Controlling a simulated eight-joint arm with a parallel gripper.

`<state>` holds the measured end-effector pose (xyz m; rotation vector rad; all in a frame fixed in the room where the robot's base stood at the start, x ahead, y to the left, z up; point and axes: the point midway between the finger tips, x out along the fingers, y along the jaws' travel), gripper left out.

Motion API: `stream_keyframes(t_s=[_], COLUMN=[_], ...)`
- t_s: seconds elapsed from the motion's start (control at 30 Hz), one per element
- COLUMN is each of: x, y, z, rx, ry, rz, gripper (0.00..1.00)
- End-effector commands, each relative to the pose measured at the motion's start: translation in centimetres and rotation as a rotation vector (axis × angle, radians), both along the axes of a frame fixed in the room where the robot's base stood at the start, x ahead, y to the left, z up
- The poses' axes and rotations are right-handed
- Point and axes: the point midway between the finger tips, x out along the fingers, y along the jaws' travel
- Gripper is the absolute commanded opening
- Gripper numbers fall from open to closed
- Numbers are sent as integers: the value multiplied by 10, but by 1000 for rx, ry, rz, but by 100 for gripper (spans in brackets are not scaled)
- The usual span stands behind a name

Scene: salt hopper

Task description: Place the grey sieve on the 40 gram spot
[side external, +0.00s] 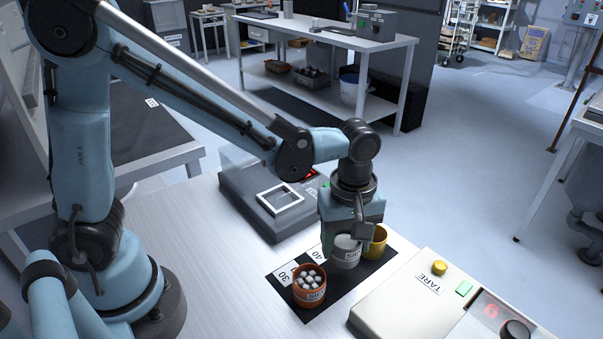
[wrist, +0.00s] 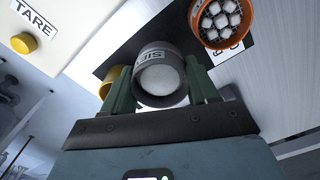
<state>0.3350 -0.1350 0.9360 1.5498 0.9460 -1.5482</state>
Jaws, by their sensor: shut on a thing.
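The grey sieve (side external: 346,252) is between the fingers of my gripper (side external: 349,232), which is shut on it. In the wrist view the grey sieve (wrist: 160,72) sits upright between both green fingers (wrist: 161,84), with something white inside. It is at the 40 spot, beside the "40" label (side external: 317,254) on the black mat (side external: 345,290). I cannot tell whether its base touches the mat. An orange sieve (side external: 308,294) with white lumps stands at the "30" label (side external: 284,274). A yellow cup (side external: 378,242) stands close on the other side, partly hidden.
A cream control box (side external: 400,308) with a yellow TARE button (side external: 439,267) stands at the right. A grey scale (side external: 262,205) with a square frame on top stands behind the mat. The white table (side external: 215,270) is clear to the left of the mat.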

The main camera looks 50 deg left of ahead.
Motion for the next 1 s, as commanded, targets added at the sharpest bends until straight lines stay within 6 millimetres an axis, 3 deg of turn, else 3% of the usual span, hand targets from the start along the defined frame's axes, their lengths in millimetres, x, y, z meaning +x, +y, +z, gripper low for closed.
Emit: stream_keyframes(t_s=[0.3, 0.73, 0.77, 0.8, 1.0], x=[0, 0, 0, 0, 0], y=[0, 0, 0, 0, 0], z=[-35, -41, -41, -41, -40], rx=[0, 0, 0, 0, 0], ry=[0, 0, 0, 0, 0], rz=[0, 0, 0, 0, 0], gripper=[26, 26, 60, 66, 69])
